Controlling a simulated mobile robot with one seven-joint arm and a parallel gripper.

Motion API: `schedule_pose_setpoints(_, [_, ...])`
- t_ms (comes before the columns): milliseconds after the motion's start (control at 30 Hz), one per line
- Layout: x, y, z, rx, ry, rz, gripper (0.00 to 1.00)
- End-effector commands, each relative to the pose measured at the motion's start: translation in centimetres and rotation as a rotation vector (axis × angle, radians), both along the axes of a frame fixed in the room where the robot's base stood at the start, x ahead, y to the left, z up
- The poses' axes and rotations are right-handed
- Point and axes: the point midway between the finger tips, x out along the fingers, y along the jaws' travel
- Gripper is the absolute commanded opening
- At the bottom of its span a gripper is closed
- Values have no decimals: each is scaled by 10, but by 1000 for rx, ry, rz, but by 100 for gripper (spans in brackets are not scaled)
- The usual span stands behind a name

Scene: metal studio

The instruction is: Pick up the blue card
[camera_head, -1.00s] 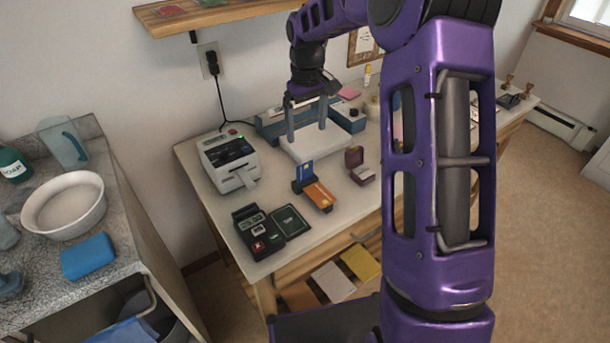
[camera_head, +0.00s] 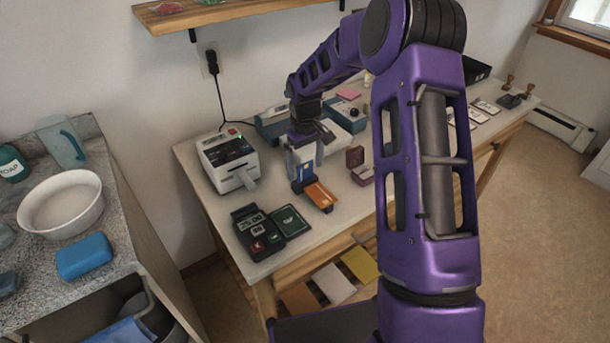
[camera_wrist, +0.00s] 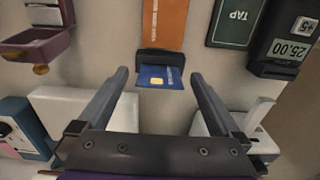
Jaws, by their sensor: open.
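The blue card (camera_wrist: 160,77) stands in a dark holder (camera_wrist: 158,56) at the end of an orange strip (camera_wrist: 165,22) in the wrist view. In the head view the blue card (camera_head: 306,172) shows partly behind my gripper, with the orange strip (camera_head: 320,194) in front of it. My gripper (camera_head: 304,164) is open over the table. In the wrist view the two fingers of my gripper (camera_wrist: 158,72) are spread to the left and right of the card, apart from it. Nothing is between them but the card's area.
A payment terminal (camera_head: 257,232) and a dark green pad (camera_head: 290,221) lie in front on the table (camera_head: 335,222). A white printer (camera_head: 228,160) stands left. A maroon open box (camera_head: 356,163) stands to the right of the holder. A white device (camera_head: 345,139) is behind.

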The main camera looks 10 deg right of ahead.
Motion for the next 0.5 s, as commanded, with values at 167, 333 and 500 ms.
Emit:
schedule_pose_setpoints(167, [0, 0, 0, 0, -1, 0, 100])
schedule_pose_setpoints(333, [0, 0, 1, 0, -1, 0, 69])
schedule_pose_setpoints(500, [0, 0, 1, 0, -1, 0, 39])
